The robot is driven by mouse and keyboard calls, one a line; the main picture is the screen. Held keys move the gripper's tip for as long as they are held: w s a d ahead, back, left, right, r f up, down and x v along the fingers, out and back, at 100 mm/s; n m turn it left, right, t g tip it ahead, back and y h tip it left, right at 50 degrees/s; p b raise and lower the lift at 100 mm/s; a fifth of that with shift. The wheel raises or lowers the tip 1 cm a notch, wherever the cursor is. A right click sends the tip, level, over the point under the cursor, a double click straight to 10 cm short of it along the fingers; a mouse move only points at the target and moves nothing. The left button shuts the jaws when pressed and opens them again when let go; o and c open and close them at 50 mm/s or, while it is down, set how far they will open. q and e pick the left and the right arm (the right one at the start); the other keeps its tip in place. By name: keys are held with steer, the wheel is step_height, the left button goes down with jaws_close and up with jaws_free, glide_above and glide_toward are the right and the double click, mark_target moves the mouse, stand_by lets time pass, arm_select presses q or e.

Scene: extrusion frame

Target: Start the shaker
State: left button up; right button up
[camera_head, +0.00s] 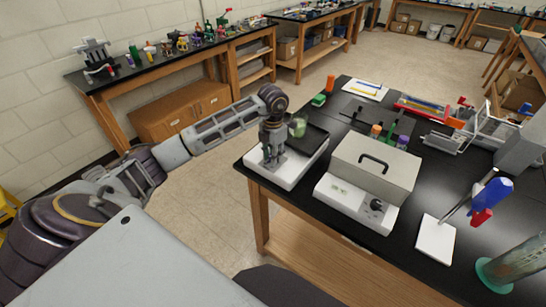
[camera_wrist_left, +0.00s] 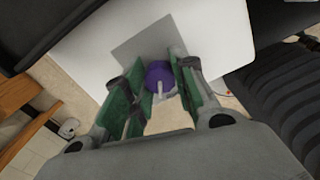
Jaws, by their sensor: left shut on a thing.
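The shaker (camera_head: 319,158) is a white box with a dark platform on top, at the left end of the black table. A small glass with green contents (camera_head: 298,127) is on its platform. My left gripper (camera_head: 268,165) is at the shaker's front side, pointing down past its edge. In the left wrist view, the green-padded fingers (camera_wrist_left: 160,88) are shut on a purple knob (camera_wrist_left: 158,72) with a pale pointer line, against the white housing (camera_wrist_left: 205,35). The fingers hide the knob's sides. My right gripper is not in view.
A grey lidded box (camera_head: 376,166) with a black front dial stands right of the shaker, with a narrow gap between. A stand with a white base (camera_head: 435,238) and a glass cylinder (camera_head: 515,262) are further right. Bottles and a rack (camera_head: 390,134) stand behind.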

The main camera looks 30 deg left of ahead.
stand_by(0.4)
arm_select(q)
steer(key=o, duration=1)
steer(key=shift+o, duration=0.2)
steer(key=shift+r, duration=0.1)
step_height(320, 180, up, 12)
steer(key=shift+s, duration=0.1)
stand_by(0.7)
